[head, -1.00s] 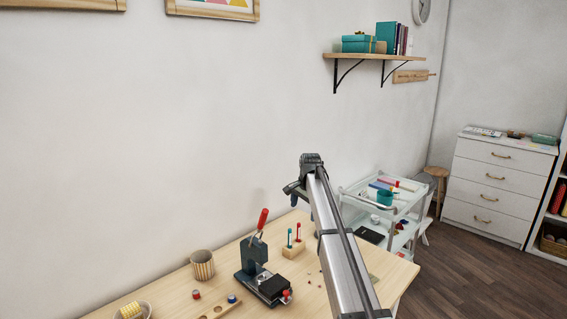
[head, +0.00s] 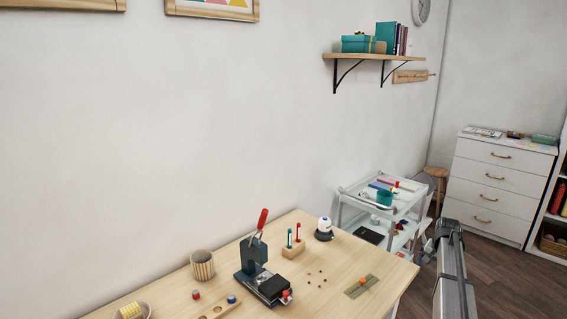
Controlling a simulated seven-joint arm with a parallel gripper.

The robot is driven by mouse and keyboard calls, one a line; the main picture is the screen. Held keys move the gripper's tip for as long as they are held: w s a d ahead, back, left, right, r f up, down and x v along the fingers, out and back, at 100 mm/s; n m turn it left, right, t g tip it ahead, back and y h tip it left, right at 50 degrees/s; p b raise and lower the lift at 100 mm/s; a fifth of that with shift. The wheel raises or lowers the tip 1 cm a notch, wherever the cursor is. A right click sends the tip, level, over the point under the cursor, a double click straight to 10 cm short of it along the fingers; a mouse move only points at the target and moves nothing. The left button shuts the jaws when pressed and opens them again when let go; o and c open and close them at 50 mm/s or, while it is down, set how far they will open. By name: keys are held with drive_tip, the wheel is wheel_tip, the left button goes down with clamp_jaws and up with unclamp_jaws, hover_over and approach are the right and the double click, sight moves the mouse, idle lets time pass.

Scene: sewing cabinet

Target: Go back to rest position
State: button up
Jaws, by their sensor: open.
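My arm stands at the right of the head view, over the floor beyond the table's right end. My gripper (head: 428,246) is small and partly hidden at the arm's far end, in front of the white trolley. It is open, and I see nothing held in it. It is apart from the wooden table (head: 330,285) and the things on it.
On the table are a dark press (head: 251,258) with a red handle, a striped cup (head: 202,265), a wooden block (head: 293,250) with pens, a white-and-black round item (head: 324,229) and a green strip (head: 361,286). The white trolley (head: 345,205) stands behind my arm.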

drive_tip(key=s+d+f, duration=0.1)
drive_tip(key=s+f, duration=0.4)
drive_tip(key=f, duration=0.1)
drive_tip(key=s+a+f+n+g+y, duration=0.1)
drive_tip(key=s+a+f+n+g, duration=0.1)
drive_tip(key=s+a+f, duration=0.85)
drive_tip(key=s+a+f+n+g+y, duration=0.1)
drive_tip(key=s+a+f+n+g, duration=0.1)
drive_tip(key=s+a+f, duration=0.9)
drive_tip(key=s+a+f+n+g, duration=0.1)
drive_tip(key=s+a+f, duration=0.2)
drive_tip(key=s, duration=0.7)
drive_tip(key=s+a+f+n+g, duration=0.2)
drive_tip(key=s+a+f, duration=0.2)
drive_tip(key=s+a, duration=0.4)
drive_tip(key=s+a+f+n+g, duration=0.2)
drive_tip(key=s+a+f, duration=0.2)
drive_tip(key=s, duration=0.8)
drive_tip(key=shift+s+a+f+h, duration=0.15)
drive_tip(key=shift+a+h, duration=0.25)
drive_tip(key=shift+a, duration=0.8)
